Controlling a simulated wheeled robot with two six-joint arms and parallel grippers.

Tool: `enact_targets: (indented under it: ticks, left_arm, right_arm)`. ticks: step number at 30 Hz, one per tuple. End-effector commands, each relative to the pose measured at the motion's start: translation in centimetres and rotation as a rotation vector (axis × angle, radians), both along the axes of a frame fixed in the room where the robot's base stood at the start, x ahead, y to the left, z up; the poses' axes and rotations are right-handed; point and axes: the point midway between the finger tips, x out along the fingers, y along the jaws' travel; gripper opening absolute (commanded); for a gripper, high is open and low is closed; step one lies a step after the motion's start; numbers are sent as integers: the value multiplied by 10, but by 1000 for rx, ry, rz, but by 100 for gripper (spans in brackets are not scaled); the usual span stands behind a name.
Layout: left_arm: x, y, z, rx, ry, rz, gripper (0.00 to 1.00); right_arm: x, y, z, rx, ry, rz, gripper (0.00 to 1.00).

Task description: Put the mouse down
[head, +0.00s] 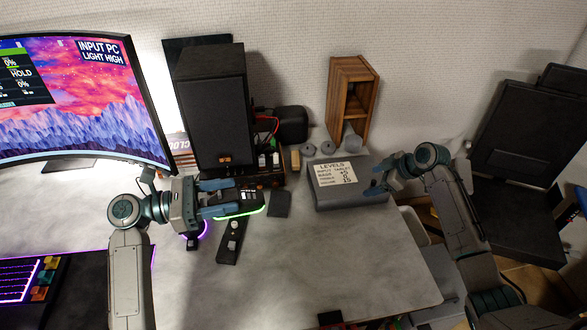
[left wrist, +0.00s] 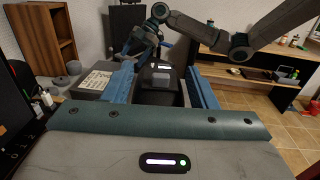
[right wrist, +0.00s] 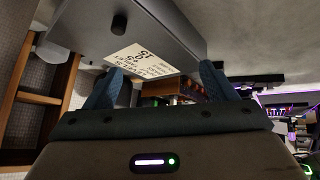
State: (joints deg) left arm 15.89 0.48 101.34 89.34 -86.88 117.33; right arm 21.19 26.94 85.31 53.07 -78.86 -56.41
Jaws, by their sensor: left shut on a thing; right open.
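The mouse (left wrist: 160,88) is a dark, rounded body between the two blue fingers of my left gripper (left wrist: 160,98) in the left wrist view. In the head view my left gripper (head: 222,199) points right and is shut on it, low over the desk (head: 310,255) in front of the speaker. The fingers hide part of the mouse, and I cannot tell whether it touches the desk. My right gripper (head: 374,186) is open and empty beside the right end of the grey box (head: 345,198). In the right wrist view the fingers (right wrist: 158,88) are spread apart.
A black speaker (head: 212,105) and a curved monitor (head: 85,110) stand behind. A paper card (head: 336,173) reading LEVELS lies on the grey box. A wooden shelf unit (head: 350,95) stands at the wall. A small dark strip (head: 230,245) lies nearby. The desk's front right is clear.

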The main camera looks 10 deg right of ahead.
Motion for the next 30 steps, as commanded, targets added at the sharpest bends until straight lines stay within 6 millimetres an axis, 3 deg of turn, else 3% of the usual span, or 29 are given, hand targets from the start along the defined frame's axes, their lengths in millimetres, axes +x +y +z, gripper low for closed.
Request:
enact_targets:
  ticks: [1, 6, 12, 16, 21, 30]
  left_arm:
    - [0, 0, 0, 0, 0, 0, 28]
    - [0, 0, 0, 0, 0, 0, 28]
    - [0, 0, 0, 0, 0, 0, 28]
    - [0, 0, 0, 0, 0, 0, 28]
    - [0, 0, 0, 0, 0, 0, 28]
    - [0, 0, 0, -1, 0, 0, 28]
  right_arm:
    - [0, 30, 14, 58, -5, 52, 78]
    - [-15, 119, 60, 242, 6, 244, 78]
    - [-49, 206, 121, 421, 12, 498, 78]
    - [-72, 241, 153, 494, 7, 641, 78]
    - [-91, 263, 177, 539, -1, 754, 78]
    - [-99, 293, 171, 552, -1, 781, 78]
